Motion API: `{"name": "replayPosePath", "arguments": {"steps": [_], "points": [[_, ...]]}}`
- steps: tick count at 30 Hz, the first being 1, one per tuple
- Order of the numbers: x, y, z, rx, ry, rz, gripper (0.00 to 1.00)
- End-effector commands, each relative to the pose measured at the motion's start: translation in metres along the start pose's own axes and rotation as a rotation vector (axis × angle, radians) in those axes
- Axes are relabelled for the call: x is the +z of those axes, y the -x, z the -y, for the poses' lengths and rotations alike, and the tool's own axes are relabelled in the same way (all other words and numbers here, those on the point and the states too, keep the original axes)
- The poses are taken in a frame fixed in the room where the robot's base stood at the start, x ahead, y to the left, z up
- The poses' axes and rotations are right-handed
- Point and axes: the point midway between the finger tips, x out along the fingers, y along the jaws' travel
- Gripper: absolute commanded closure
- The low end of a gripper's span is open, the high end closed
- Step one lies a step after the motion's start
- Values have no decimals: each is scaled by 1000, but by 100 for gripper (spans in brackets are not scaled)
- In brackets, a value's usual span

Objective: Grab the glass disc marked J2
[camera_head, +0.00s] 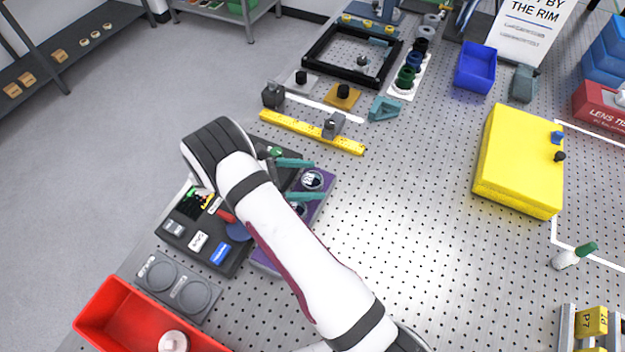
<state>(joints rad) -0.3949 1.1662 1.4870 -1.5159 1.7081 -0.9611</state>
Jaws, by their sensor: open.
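A round glass disc (311,180) with a dark rim and a small light label sits in a purple holder (327,184); the label is too small to read surely. My gripper (317,181) is open, its two teal fingers pointing right, one above and one below this disc in the picture. I cannot tell the height of the fingers over the disc. Part of a second disc (299,210) shows below the lower finger. My arm hides much of the purple holder, and any further discs there are hidden.
A dark panel (180,240) with switches lies left of my arm, with a grey two-well block (178,287) and red bin (125,312) below. A yellow rail (290,127) lies beyond the holder. A yellow box (520,160) stands right; the perforated table between is clear.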

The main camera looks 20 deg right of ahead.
Motion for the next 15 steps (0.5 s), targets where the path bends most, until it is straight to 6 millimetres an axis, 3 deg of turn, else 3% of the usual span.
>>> {"name": "replayPosePath", "arguments": {"steps": [4, 15], "points": [[0, 0, 0, 0, 0, 0, 1], [0, 1, 0, 0, 0, 0, 68]]}}
